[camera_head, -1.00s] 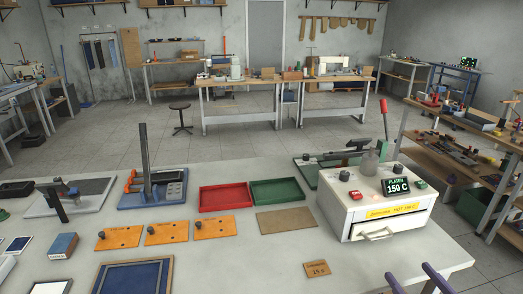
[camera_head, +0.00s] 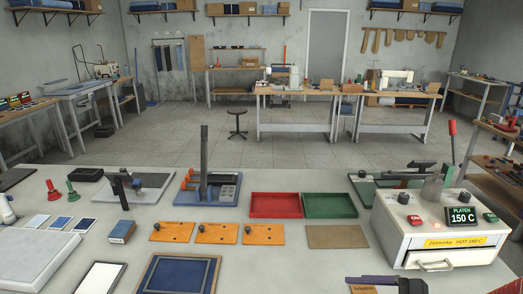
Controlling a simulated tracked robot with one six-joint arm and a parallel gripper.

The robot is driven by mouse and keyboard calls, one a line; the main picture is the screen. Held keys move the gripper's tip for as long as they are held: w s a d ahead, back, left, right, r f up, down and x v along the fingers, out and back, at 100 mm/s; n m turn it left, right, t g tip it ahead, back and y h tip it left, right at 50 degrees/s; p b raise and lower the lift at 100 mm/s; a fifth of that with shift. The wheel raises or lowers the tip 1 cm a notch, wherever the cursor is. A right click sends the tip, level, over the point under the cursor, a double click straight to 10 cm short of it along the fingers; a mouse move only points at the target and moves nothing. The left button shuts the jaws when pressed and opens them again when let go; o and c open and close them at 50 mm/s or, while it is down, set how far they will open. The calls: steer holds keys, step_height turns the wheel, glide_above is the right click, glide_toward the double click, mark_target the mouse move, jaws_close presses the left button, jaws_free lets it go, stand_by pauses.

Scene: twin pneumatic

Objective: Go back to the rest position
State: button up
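My gripper (camera_head: 372,280) shows only in part at the bottom edge, right of centre, as a dark purple bar with a black block at its right end. It is over the near edge of the grey workbench (camera_head: 290,262), in front of the white heat press (camera_head: 455,242) and partly over a small tan card (camera_head: 362,290). I see nothing held in it. Its fingertips cannot be told apart, and the rest of the arm is out of view.
A red tray (camera_head: 276,205), a green tray (camera_head: 330,205), orange plates (camera_head: 217,233) and a brown board (camera_head: 337,237) lie mid-bench. A blue-based lever tool (camera_head: 205,180) stands behind. The press has a raised red-handled lever (camera_head: 452,140) and reads 150 C. Open floor lies beyond.

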steer(key=s+a+r+n+g+h, duration=0.35)
steer(key=s+a+n+h, duration=0.3)
steer(key=n, duration=0.55)
step_height(320, 180, up, 6)
steer(key=n+t+h, duration=0.1)
steer(key=n, duration=0.2)
steer(key=n+t+h, duration=0.1)
steer(key=n+h, duration=0.1)
steer(key=n, duration=0.1)
steer(key=shift+f, duration=0.2)
steer(key=shift+d, duration=0.1)
